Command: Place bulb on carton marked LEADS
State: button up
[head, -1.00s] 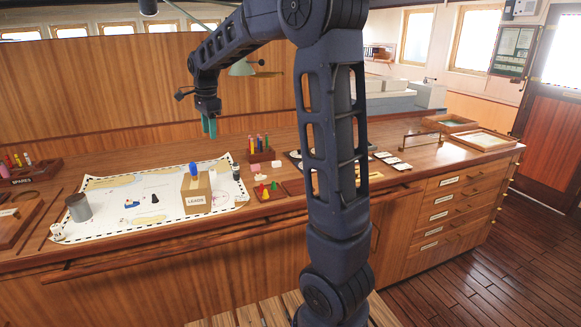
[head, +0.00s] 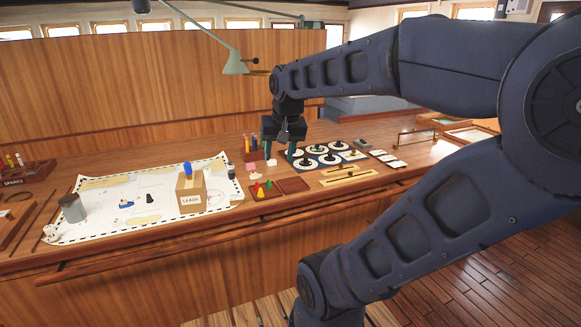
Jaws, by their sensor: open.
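The brown carton marked LEADS (head: 191,197) stands on the right part of the chart. A small blue rounded object (head: 187,169) sits upright on its top; I cannot tell for certain whether it is the bulb. My gripper (head: 280,157) points down with its fingers apart and nothing visible between them. It is right of the carton, beside the pencil holder and near a small pale object (head: 271,162). No other thing is clearly a bulb at this size.
The white chart (head: 110,213) bears a grey cylinder (head: 73,208). A tray with coloured cones (head: 262,190) lies right of the carton. A pencil holder (head: 249,150) stands behind it. A board with several dark round pieces (head: 327,159) lies right of my gripper. A green lamp (head: 235,62) hangs above.

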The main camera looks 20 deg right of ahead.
jog(key=s+f, duration=0.1)
jog(key=s+d+n, duration=0.1)
jog(key=s, duration=0.1)
jog(key=s+f+n, duration=0.1)
jog(key=shift+s+d+f+t, duration=0.2)
jog(key=shift+s+f+t, duration=0.05)
jog(key=shift+f+t, duration=0.1)
